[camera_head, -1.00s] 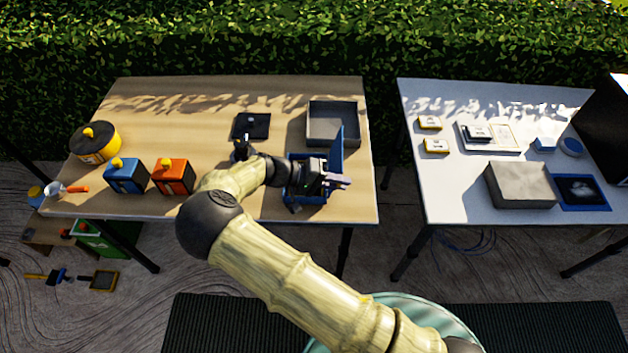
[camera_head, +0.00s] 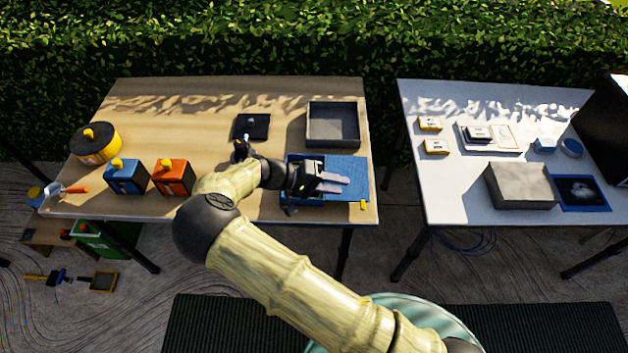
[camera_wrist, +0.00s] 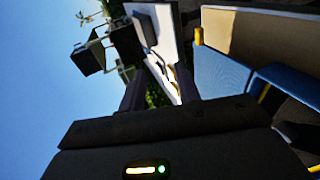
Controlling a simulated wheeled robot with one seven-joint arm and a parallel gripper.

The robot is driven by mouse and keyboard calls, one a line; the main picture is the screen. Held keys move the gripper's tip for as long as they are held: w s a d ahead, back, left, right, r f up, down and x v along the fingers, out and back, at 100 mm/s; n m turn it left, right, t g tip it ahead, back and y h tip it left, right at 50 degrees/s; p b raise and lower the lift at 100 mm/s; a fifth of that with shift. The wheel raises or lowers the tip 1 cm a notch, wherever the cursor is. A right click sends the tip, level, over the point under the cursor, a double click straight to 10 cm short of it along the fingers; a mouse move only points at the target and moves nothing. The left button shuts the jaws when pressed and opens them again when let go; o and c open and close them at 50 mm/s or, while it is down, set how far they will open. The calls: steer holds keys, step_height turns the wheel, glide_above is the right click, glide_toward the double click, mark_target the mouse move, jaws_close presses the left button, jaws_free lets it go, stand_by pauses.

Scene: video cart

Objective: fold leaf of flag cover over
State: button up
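The flag cover is a blue case (camera_head: 297,197) at the front right of the wooden table. Its flat blue leaf (camera_head: 352,168) lies opened out to the right, level with the tabletop, with a yellow tab (camera_head: 363,205) at its front right corner. In the wrist view the leaf (camera_wrist: 220,74) is at right, beside a raised blue wall. My gripper (camera_head: 340,184) is over the case and leaf, fingers pointing right. In the wrist view a gap shows between the fingers (camera_wrist: 160,90), with nothing held. My gripper and wrist hide much of the case's inside.
A grey open tray (camera_head: 333,144) stands just behind the case, and a dark pad (camera_head: 250,126) lies left of it. Orange (camera_head: 172,177) and blue (camera_head: 125,176) boxes stand further left. A gap separates this table from the white table (camera_head: 450,195).

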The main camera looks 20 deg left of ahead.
steer(key=shift+s+a+r+p, duration=0.15)
steer(key=shift+s+p, duration=0.2)
steer(key=shift+s, duration=0.65)
steer(key=shift+s+a+r+p, duration=0.15)
steer(key=shift+s+p, duration=0.15)
steer(key=shift+s, duration=0.7)
step_height(320, 180, up, 4)
steer(key=p, duration=0.2)
steer(key=shift+p, duration=0.35)
